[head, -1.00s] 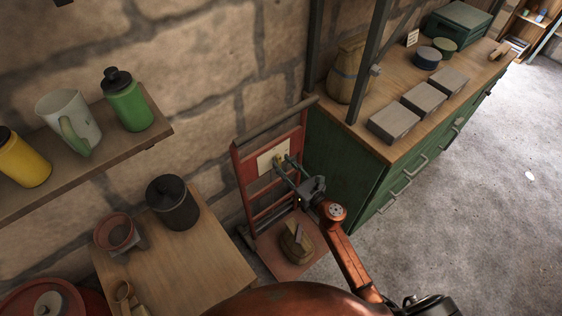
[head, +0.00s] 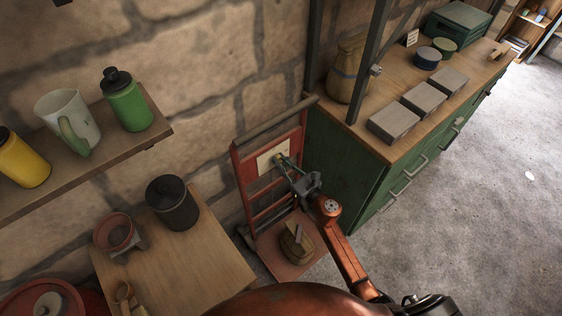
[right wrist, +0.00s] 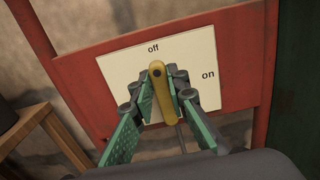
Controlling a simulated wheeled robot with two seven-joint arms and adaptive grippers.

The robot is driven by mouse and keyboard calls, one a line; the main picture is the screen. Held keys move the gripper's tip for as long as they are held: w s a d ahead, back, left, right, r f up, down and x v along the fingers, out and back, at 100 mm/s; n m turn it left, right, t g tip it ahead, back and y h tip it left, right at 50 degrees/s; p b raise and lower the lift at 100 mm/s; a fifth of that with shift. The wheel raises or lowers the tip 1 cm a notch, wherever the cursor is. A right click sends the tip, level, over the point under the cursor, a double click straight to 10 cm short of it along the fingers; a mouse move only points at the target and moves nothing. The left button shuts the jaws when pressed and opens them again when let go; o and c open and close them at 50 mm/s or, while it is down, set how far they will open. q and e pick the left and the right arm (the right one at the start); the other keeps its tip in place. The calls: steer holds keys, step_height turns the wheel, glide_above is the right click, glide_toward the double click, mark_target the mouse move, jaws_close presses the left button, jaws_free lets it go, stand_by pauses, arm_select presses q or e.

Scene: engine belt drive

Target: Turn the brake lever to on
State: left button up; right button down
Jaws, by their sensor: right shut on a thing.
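The brake lever (right wrist: 165,88) is a yellow bar on a cream plate (right wrist: 110,68), which is fixed to a red hand-truck frame. The plate reads "off" above the lever and "on" to its right. The lever's rounded upper end lies just under "off", and its body slants down and slightly right. My right gripper (right wrist: 163,96) is shut on the lever, with a green-padded finger on each side. In the head view my right gripper (head: 283,165) reaches the plate (head: 271,158) and covers much of the lever. My left gripper is out of view.
The red hand truck (head: 240,170) leans by the stone wall, with a brown bundle (head: 291,247) on its base. A green cabinet (head: 335,172) stands close on the right. A wooden table (head: 205,265) with a dark canister (head: 172,203) is at the left. Open floor lies right.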

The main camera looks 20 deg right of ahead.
steer(key=shift+m, duration=0.3)
arm_select(q)
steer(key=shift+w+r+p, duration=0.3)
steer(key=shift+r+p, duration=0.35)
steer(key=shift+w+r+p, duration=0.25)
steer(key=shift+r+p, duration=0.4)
steer(key=shift+p, duration=0.05)
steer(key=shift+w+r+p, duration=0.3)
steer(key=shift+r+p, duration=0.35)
arm_select(e)
steer(key=shift+w+d+f+m, duration=0.1)
steer(key=shift+d+f+m, duration=0.3)
steer(key=shift+m, duration=2.5)
steer(key=shift+w+d+f+m, duration=0.15)
steer(key=shift+d+f+m, duration=0.2)
steer(key=shift+m, duration=2.55)
steer(key=shift+w+d+f+m, duration=0.1)
steer(key=shift+d+f+m, duration=0.3)
steer(key=shift+m, duration=2.5)
steer(key=c, duration=1.9)
jaws_free()
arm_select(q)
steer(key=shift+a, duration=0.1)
arm_select(e)
steer(key=shift+s, duration=0.1)
